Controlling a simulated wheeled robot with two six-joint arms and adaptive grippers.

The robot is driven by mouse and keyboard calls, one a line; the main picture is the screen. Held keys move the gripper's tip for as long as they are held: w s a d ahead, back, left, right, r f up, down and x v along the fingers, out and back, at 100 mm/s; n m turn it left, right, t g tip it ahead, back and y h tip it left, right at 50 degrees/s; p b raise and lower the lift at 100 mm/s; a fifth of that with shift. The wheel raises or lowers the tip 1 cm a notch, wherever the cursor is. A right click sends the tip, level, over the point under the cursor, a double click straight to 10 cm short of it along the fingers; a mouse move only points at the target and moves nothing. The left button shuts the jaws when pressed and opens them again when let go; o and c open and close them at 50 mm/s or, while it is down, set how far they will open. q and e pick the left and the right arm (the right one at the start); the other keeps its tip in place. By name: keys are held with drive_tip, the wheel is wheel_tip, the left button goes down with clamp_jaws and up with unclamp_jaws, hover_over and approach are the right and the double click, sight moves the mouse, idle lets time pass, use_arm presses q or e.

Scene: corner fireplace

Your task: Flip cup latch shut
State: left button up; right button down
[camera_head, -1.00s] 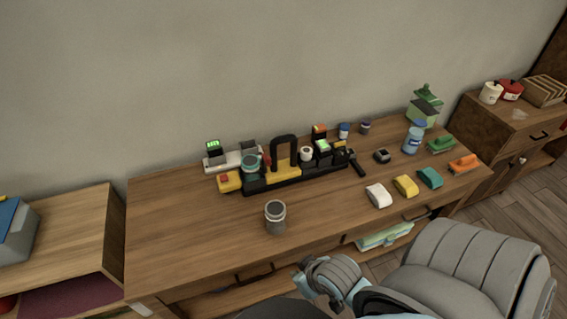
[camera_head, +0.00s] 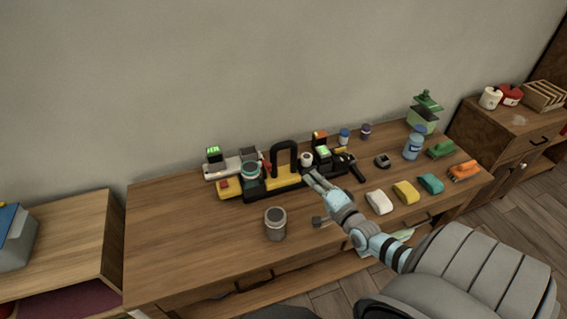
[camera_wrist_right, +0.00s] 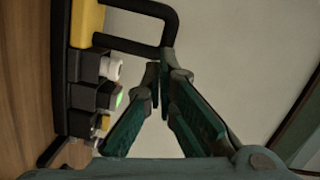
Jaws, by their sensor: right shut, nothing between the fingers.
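A grey cup with a dark-rimmed round top (camera_head: 275,222) stands upright near the front edge of the wooden table. A second, teal-topped round container (camera_head: 251,172) sits in the black and yellow caddy (camera_head: 288,181). I cannot make out a latch on either. My right gripper (camera_head: 313,179) is shut and empty, above the table at the caddy's front right side, to the right of the grey cup. In the right wrist view its fingers (camera_wrist_right: 160,75) come together near the caddy's black handle (camera_wrist_right: 150,48); contact cannot be told. My left gripper is not in view.
White (camera_head: 379,202), yellow (camera_head: 405,191) and teal (camera_head: 430,183) blocks lie to the right of my right arm. A blue bottle (camera_head: 413,143) and a green container (camera_head: 423,115) stand at the back right. The table's left part is clear.

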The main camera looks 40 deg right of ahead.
drive_tip(key=w+b, duration=0.1)
drive_tip(key=w, duration=0.2)
drive_tip(key=w+a+f+b, duration=0.1)
drive_tip(key=w+b, duration=0.1)
drive_tip(key=w, duration=0.2)
drive_tip(key=w+a+b, duration=0.1)
drive_tip(key=w, duration=0.3)
drive_tip(key=shift+w+a+f+b, duration=0.1)
drive_tip(key=shift+w+f+b, duration=0.05)
drive_tip(key=shift+f+b, duration=0.2)
